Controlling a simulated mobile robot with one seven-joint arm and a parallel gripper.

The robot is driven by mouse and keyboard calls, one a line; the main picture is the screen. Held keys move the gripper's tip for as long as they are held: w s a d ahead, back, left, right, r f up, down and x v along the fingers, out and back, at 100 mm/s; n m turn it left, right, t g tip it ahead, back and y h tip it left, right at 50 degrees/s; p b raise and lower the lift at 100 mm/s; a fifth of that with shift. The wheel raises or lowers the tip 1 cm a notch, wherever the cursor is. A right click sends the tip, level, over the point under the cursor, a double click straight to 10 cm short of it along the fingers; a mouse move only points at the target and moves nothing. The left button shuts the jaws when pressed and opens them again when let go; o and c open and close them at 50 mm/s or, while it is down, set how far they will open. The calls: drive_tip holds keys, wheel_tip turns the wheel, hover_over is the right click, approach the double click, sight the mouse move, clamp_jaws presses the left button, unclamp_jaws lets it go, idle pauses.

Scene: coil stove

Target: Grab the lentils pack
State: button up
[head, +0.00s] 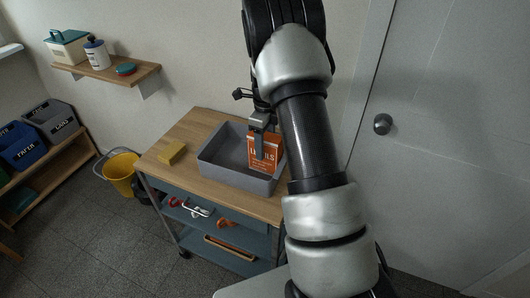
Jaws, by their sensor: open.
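The lentils pack (261,163) is an orange packet with white lettering. It stands upright at the right side of a grey bin (222,178) on the wooden top of a cart. My gripper (262,150) points down at the pack and its fingers overlap the pack's upper part in the head view. It is open. I cannot tell whether the fingers lie on both sides of the pack or only in front of it. My arm covers the right end of the bin and part of the cart top.
A yellow block (172,152) lies on the cart top (202,118) left of the bin. A wall shelf (108,73) holds several containers. A yellow bucket (121,175) stands on the floor left of the cart. A grey door (440,150) is on the right.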

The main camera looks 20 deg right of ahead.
drive_tip(key=shift+f, duration=0.65)
drive_tip(key=c, duration=1.4)
drive_tip(key=shift+o, duration=0.2)
drive_tip(key=shift+r, duration=0.1)
